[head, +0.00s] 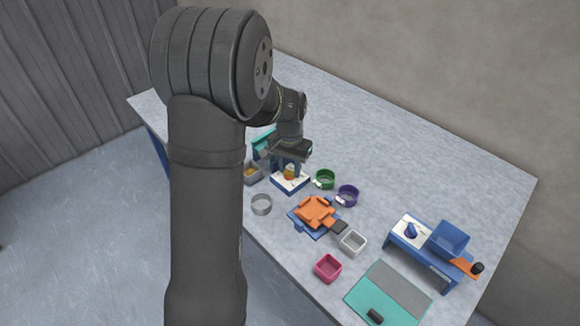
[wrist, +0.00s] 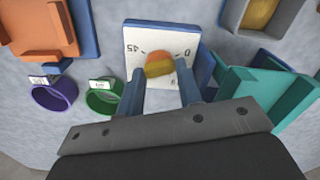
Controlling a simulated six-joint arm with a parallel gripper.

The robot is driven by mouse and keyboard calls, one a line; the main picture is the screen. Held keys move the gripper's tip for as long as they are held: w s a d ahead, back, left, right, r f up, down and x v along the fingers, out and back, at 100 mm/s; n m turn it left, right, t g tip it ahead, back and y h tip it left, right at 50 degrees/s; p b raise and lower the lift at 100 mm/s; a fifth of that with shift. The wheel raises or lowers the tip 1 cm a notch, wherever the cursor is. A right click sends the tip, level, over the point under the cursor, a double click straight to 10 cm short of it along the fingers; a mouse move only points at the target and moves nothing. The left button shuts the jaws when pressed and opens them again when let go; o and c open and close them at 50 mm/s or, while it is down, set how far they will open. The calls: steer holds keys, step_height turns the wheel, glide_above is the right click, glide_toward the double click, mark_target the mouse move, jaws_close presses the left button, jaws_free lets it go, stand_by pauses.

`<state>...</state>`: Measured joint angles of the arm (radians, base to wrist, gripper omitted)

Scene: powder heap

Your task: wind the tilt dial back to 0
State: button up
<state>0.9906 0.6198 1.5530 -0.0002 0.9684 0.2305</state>
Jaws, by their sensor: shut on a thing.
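The tilt dial is a white plate (wrist: 135,42) on a blue base, marked 45 on the left and 0 on the right in the wrist view. Its orange and yellow knob (wrist: 159,63) stands between the marks. I cannot tell exactly where the knob points. My gripper (wrist: 163,80) reaches over the plate with its two blue fingers on either side of the knob, shut on it. In the head view the plate (head: 281,184) lies below my gripper (head: 289,168), and the fingers partly hide the knob.
Green (head: 325,179) and purple (head: 347,195) rings stand beside the dial. An orange piece on a blue base (head: 313,213), a grey-walled container (wrist: 235,17) and a teal stand (wrist: 262,100) are close by. A blue stand with a bin (head: 450,239) is farther right. The table's back is clear.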

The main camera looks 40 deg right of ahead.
steer(key=shift+n, duration=1.1)
steer(key=o, duration=1)
step_height(320, 180, up, 18)
steer(key=shift+f, duration=0.25)
steer(key=shift+f, duration=0.1)
step_height(320, 180, down, 17)
steer(key=shift+f, duration=0.15)
